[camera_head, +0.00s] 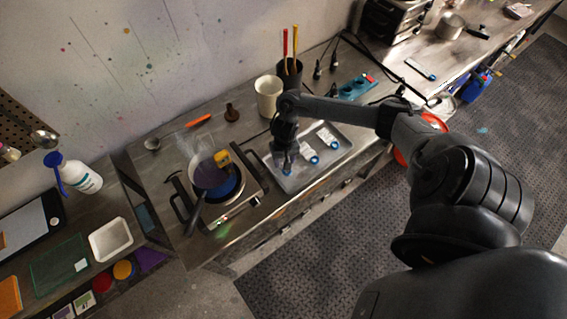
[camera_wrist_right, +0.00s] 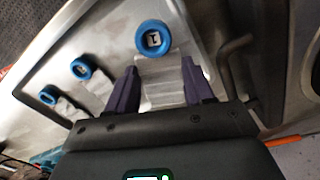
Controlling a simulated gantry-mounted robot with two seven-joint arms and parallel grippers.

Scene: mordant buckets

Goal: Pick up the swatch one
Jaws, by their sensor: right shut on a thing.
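A grey metal tray (camera_head: 308,179) holds grey fabric swatches with blue ring tags. My right gripper (camera_head: 283,168) reaches down over the tray's left end. In the right wrist view, my right gripper (camera_wrist_right: 160,68) is shut on a pale grey swatch (camera_wrist_right: 160,92), its blue ring tag (camera_wrist_right: 154,38) showing beyond the fingertips. The tag's marking is too small to read. Two other swatches (camera_head: 309,153) (camera_head: 328,136) lie farther right in the tray; their blue tags (camera_wrist_right: 80,68) (camera_wrist_right: 48,95) also show in the wrist view. My left gripper is not in view.
A hot plate (camera_head: 243,206) with a pot (camera_head: 207,173) stands left of the tray. A cream mug (camera_head: 268,96) and a dark holder with red and yellow sticks (camera_head: 290,72) stand behind my gripper. An orange-handled tool (camera_head: 198,121) lies at the back.

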